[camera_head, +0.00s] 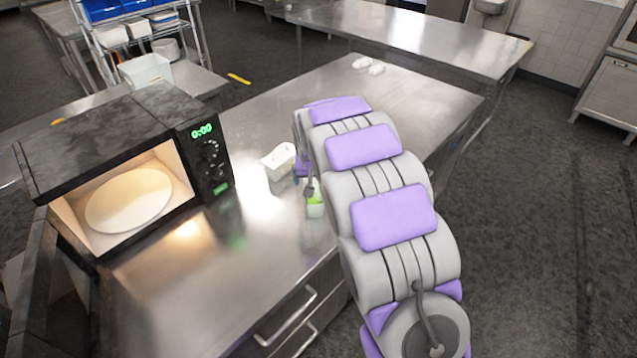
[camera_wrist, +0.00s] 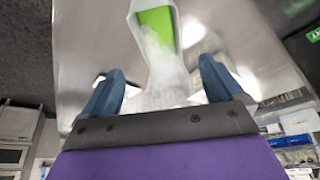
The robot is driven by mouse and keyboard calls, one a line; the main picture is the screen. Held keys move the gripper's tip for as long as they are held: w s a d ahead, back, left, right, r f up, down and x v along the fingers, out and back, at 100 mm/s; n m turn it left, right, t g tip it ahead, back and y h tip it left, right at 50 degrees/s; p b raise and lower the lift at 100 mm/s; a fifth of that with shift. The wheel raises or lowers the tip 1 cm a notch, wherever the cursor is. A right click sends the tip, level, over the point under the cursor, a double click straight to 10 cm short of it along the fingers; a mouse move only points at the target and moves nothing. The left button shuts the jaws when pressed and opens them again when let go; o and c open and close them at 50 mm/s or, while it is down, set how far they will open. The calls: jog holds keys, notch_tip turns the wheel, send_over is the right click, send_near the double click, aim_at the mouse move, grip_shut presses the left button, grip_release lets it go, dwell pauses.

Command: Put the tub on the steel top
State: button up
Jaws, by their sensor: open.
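A small white tub with green in it (camera_head: 314,204) is at the steel top (camera_head: 265,240), just left of my arm. In the wrist view a pale tub with a green inside (camera_wrist: 157,28) lies ahead of my gripper (camera_wrist: 158,88). Its blurred, see-through lower part reaches between the two blue fingers. The fingers are open and apart; I cannot tell whether either touches it. My arm hides the gripper in the head view. A white open container (camera_head: 279,161) stands on the steel top behind the green one.
An open, lit microwave (camera_head: 130,165) with a round plate (camera_head: 128,199) stands on the left. Small white items (camera_head: 368,64) lie at the counter's far end. Another steel table (camera_head: 420,42) stands behind. The counter's front left is clear. Dark floor (camera_head: 540,200) is open on the right.

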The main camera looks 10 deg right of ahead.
jog(key=s+d+r+g, duration=0.25)
jog(key=s+r, duration=0.45)
jog(key=s, duration=0.7)
jog(key=s+r+n+g, duration=0.1)
jog(key=s+r+g, duration=0.1)
jog(key=s, duration=1.5)
jog(key=s+a+r+g, duration=0.1)
jog(key=s, duration=1.7)
jog(key=shift+s+r+n+g+y, duration=0.2)
jog(key=shift+r+n+g+y, duration=0.1)
jog(key=shift+r+n+g, duration=0.1)
jog(key=shift+a, duration=0.1)
jog(key=shift+c, duration=0.3)
